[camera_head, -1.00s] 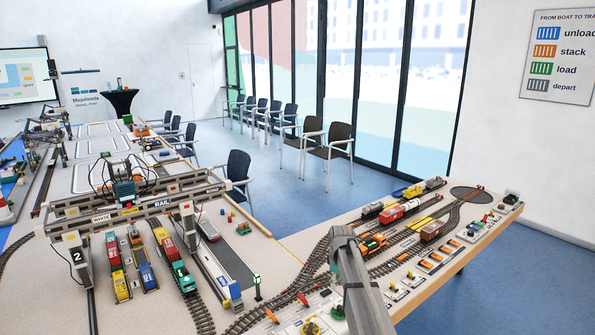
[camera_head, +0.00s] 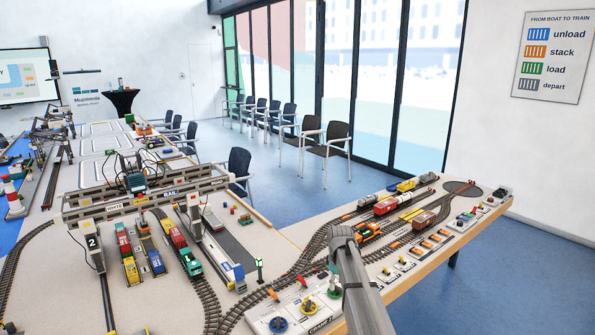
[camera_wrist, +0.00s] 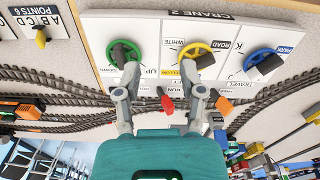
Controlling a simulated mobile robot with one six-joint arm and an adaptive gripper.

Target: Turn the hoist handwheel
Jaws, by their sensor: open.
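The crane 2 panel (camera_wrist: 220,20) shows upside down in the wrist view. Its green handwheel (camera_wrist: 125,52) sits between "DOWN" and "UP" labels, apparently the hoist wheel. A yellow handwheel (camera_wrist: 195,54) and a blue handwheel (camera_wrist: 263,66) sit to its right. My gripper (camera_wrist: 160,93) is open and empty. Its left fingertip appears just below the green wheel and its right one just below the yellow wheel; contact cannot be told. In the head view the green wheel (camera_head: 334,291) is partly hidden behind my arm; the yellow (camera_head: 308,306) and blue (camera_head: 279,324) wheels show.
Rail tracks (camera_wrist: 60,80) run close around the panel. The points panel (camera_wrist: 40,25) is at upper left. The gantry crane (camera_head: 150,200) stands over wagons at the left.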

